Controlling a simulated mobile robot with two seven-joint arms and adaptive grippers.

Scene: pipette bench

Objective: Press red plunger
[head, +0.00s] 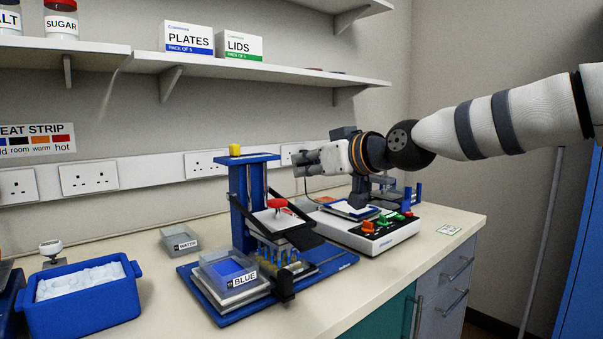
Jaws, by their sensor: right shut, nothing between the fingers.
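My right gripper (298,164) comes in from the right and points left. It is shut and empty, up and to the right of the plunger in the picture, with a visible gap between them. My left gripper is not in view.
A tray labelled BLUE (228,272) sits at the stand's front, and a WATER tray (180,240) lies behind left. A blue tub of white material (80,292) is at left. A white device with coloured controls (372,238) stands right of the stand. A shelf (250,66) hangs above.

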